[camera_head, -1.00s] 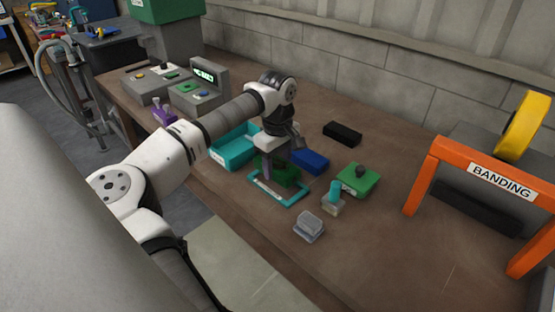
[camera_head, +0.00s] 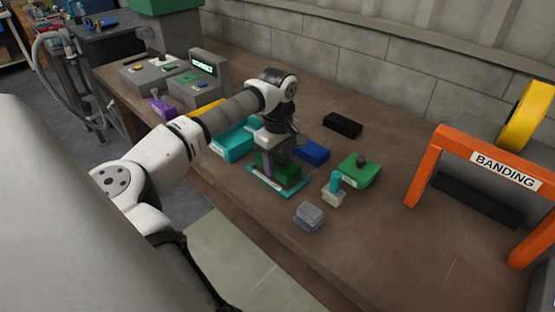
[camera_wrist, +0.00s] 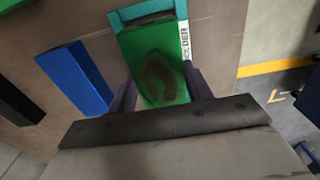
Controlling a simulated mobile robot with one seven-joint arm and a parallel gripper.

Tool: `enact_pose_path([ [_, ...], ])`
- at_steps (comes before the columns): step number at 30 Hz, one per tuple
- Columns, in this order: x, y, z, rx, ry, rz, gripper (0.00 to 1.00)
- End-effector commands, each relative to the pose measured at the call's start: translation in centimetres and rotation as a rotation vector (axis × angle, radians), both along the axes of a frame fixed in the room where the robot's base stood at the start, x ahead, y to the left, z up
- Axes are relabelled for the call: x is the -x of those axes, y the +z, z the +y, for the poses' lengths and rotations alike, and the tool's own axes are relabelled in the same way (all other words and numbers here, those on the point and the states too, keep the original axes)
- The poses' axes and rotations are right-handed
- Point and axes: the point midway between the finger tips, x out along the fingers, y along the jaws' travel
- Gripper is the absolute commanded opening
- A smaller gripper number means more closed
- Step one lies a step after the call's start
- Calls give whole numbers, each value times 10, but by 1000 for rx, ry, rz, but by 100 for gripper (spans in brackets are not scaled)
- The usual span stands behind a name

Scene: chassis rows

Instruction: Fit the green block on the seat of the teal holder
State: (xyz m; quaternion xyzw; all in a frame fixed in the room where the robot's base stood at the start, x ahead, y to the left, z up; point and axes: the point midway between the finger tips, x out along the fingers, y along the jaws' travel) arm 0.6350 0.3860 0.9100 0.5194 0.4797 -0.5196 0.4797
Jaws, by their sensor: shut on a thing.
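The green block (camera_head: 291,171) is held in my gripper (camera_head: 272,162), whose fingers close on its two sides. The teal holder (camera_head: 277,196) lies on the workbench directly below, its rim showing around the front of the block. In the wrist view the green block (camera_wrist: 150,48) lies between the fingers and over the teal holder (camera_wrist: 117,18), whose teal edges show at its far end and beside it. A white label is on the holder's right side. The holder's seat is hidden by the block; I cannot tell whether the block touches it.
A blue block (camera_head: 312,152) lies close behind the holder, with a black block (camera_head: 342,124) farther back. To the right are a green piece with a dark knob (camera_head: 358,170), a small teal-topped piece (camera_head: 334,190) and a grey box (camera_head: 309,215). A teal tray (camera_head: 230,146) stands left.

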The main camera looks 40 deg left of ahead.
Motion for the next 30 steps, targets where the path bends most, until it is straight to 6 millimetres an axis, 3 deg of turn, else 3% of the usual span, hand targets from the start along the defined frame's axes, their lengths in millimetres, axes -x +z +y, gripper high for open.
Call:
enact_pose_path([
  [17,0,1,0,-1,0,-1,9],
  [30,0,-11,0,-1,0,-2,9],
])
